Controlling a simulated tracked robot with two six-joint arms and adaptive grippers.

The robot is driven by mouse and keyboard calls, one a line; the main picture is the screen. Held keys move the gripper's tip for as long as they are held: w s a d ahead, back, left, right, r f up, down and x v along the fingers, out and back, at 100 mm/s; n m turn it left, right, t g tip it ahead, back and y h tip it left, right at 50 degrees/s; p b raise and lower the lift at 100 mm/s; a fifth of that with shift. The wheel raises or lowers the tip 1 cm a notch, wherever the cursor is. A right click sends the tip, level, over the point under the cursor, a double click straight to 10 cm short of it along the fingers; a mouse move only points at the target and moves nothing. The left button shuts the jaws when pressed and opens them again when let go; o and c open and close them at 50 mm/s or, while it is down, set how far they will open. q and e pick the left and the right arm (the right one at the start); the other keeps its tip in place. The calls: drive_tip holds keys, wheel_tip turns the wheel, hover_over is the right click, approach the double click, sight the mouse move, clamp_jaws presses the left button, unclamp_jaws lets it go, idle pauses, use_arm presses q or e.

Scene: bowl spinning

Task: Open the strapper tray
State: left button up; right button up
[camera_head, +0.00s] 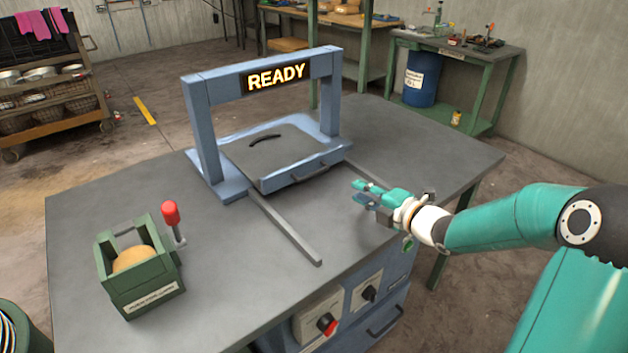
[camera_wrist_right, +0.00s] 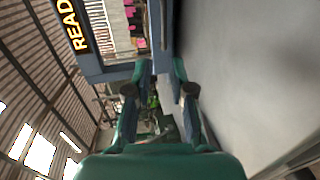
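The strapper is a blue arch frame (camera_head: 197,130) on the grey table, with a lit READY sign (camera_head: 276,77). Its flat grey tray (camera_head: 265,158) sits in the base under the arch. A dark curved handle lies on top of the tray, and a bar handle (camera_head: 312,172) is on its front face. My right gripper (camera_head: 360,191) is to the right of the front handle, above the table and apart from the tray. In the wrist view the right gripper's fingers (camera_wrist_right: 161,68) are spread with nothing between them. My left gripper is not in view.
Two grey rails (camera_head: 285,228) run forward from the strapper across the table (camera_head: 220,275). A green box (camera_head: 140,275) with a red-knobbed lever (camera_head: 171,213) stands at the left. Control boxes with knobs (camera_head: 327,324) hang on the front. The table's right side is clear.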

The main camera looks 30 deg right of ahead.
sight(317, 174)
drive_tip(key=shift+w+a+f, duration=0.15)
drive_tip(key=shift+w+f, duration=0.5)
drive_tip(key=shift+w, duration=0.15)
drive_tip(key=shift+w+a, duration=0.1)
drive_tip(key=shift+w, duration=0.65)
drive_tip(key=p+x, duration=0.1)
drive_tip(key=x, duration=1.3)
drive_tip(key=shift+w+f, duration=0.2)
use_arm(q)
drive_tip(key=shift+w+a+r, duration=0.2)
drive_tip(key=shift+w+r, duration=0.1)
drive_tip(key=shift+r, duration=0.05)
use_arm(e)
clamp_jaws()
